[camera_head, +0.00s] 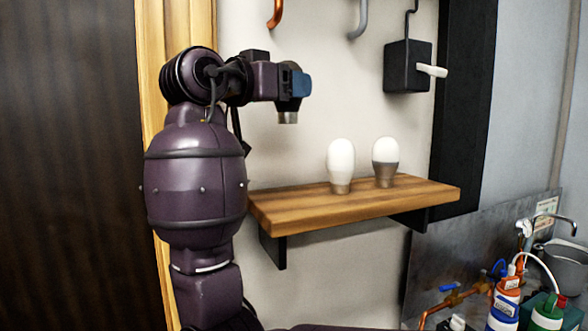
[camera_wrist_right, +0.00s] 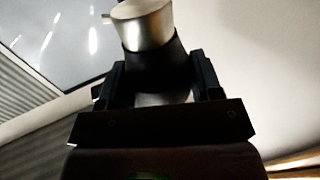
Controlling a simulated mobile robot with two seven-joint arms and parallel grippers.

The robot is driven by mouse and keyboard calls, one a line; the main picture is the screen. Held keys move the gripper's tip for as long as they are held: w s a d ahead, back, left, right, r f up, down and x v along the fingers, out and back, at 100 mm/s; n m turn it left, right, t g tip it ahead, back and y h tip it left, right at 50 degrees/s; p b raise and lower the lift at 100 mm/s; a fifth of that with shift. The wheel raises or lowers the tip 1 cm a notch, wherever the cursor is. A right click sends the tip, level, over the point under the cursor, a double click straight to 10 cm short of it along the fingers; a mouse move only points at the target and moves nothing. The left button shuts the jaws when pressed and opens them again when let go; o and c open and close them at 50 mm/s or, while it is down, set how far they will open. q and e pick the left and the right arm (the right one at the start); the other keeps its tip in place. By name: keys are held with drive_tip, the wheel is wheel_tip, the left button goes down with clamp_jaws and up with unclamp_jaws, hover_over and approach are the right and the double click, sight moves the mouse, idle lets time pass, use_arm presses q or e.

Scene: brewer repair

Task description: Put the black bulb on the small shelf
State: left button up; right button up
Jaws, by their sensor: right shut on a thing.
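The small shelf (camera_head: 300,207) is a wooden board on black brackets against the wall in the head view. My right gripper (camera_head: 290,103) is to the left of the standing bulbs and above the shelf's left part, apart from it. It is shut on the black bulb, whose metal base (camera_head: 288,118) points down below the jaws. In the right wrist view the bulb's dark body (camera_wrist_right: 160,66) sits between the two fingers, with its silvery base beyond them. The rest of the bulb is hidden by the gripper. My left gripper is not in view.
Two white-topped bulbs stand upright on the shelf, one near the middle (camera_head: 341,163) and one further right (camera_head: 385,160). The shelf's left part is bare. A black box with a white lever (camera_head: 407,67) hangs above right. Bottles (camera_head: 506,300) and a sink are lower right.

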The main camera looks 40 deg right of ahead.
wheel_tip(320, 180, down, 13)
drive_tip(key=shift+b, duration=0.5)
drive_tip(key=shift+f, duration=0.2)
drive_tip(key=o, duration=1)
drive_tip(key=shift+c, duration=0.2)
drive_tip(key=shift+r, duration=0.1)
